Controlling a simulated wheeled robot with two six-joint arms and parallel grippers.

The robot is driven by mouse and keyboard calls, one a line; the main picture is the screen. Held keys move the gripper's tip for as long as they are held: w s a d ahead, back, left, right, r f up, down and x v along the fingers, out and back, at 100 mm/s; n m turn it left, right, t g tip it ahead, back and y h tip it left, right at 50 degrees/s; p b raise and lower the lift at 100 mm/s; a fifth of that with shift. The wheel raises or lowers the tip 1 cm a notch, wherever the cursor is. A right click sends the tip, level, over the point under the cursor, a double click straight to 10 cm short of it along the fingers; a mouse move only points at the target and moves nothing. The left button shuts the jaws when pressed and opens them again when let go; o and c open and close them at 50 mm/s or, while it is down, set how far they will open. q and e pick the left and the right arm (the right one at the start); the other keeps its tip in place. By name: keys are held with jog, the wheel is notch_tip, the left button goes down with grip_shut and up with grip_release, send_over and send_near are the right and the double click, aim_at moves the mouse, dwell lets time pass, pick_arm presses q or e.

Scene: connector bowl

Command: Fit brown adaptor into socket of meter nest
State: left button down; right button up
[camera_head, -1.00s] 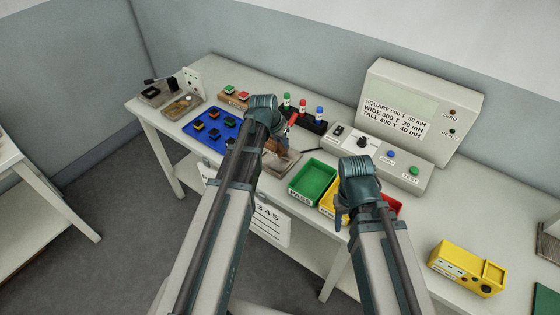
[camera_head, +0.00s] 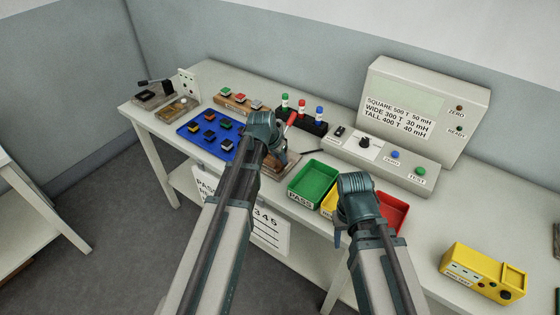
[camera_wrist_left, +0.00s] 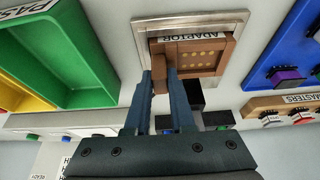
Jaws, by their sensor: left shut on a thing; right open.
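The brown adaptor (camera_wrist_left: 195,55), a block with rows of small gold contacts, shows in the left wrist view. It is over or in a metal-rimmed stand (camera_wrist_left: 150,27) labelled ADAPTOR; I cannot tell whether it is lifted. My left gripper (camera_wrist_left: 160,72) is shut on the adaptor's near edge. In the head view the left gripper (camera_head: 280,152) is above the wooden stand area, and my arm hides most of the adaptor. My right gripper (camera_head: 339,236) is open, at the front of the yellow and red trays. The meter nest may be the white plate with a dark centre (camera_head: 364,144) on the console.
A green PASS tray (camera_head: 314,184) and a red tray (camera_head: 394,212) line the front edge. A blue tray (camera_head: 187,127) with several blocks is left. A row of coloured-capped parts (camera_head: 302,110) stands behind the left gripper. A yellow meter (camera_head: 482,272) is at right.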

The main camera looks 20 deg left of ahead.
pick_arm(q)
jog(key=shift+f, duration=0.2)
jog(key=c, duration=0.8)
grip_release()
jog(key=shift+r, duration=0.1)
jog(key=shift+o, duration=0.2)
jog(key=shift+r, duration=0.15)
jog(key=p+v, duration=1.1)
jog(key=v, duration=0.1)
jog(key=s+d+g+y, duration=0.1)
jog(key=s+d+g, duration=0.1)
jog(key=s+d, duration=0.5)
jog(key=s+d+f+g+y, duration=0.1)
jog(key=s+d+g+y, duration=0.1)
jog(key=s+d, duration=0.6)
jog(key=s, duration=0.4)
jog(key=shift+s+f+g, duration=0.2)
jog(key=shift+s+g, duration=0.15)
jog(key=shift+g, duration=0.05)
